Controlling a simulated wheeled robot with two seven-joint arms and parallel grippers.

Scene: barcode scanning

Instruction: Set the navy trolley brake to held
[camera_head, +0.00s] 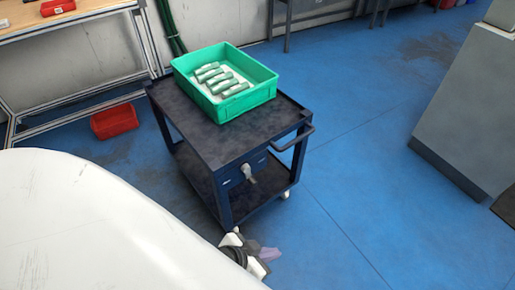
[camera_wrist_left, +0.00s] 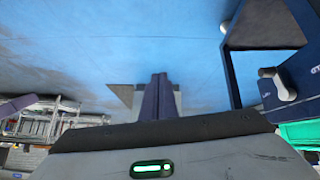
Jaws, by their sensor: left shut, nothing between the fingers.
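The navy trolley (camera_head: 215,135) stands on the blue floor. A short grey brake lever (camera_head: 249,174) sits on its front panel, slanting down. The lever also shows at the right of the left wrist view (camera_wrist_left: 280,86), on the navy panel with pale lettering. I cannot tell from these frames which setting the lever is at. My left gripper (camera_head: 266,256) is low in front of the trolley, below the lever and apart from it. In the left wrist view, its fingers (camera_wrist_left: 159,92) are together and empty. My right gripper is not in view.
A green crate (camera_head: 262,103) with several green-and-white items stands on the trolley's top. A push handle (camera_head: 294,140) juts from the top's right side. A red bin (camera_head: 114,121) lies left on the floor. A grey block (camera_head: 468,110) stands right; the floor between is clear.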

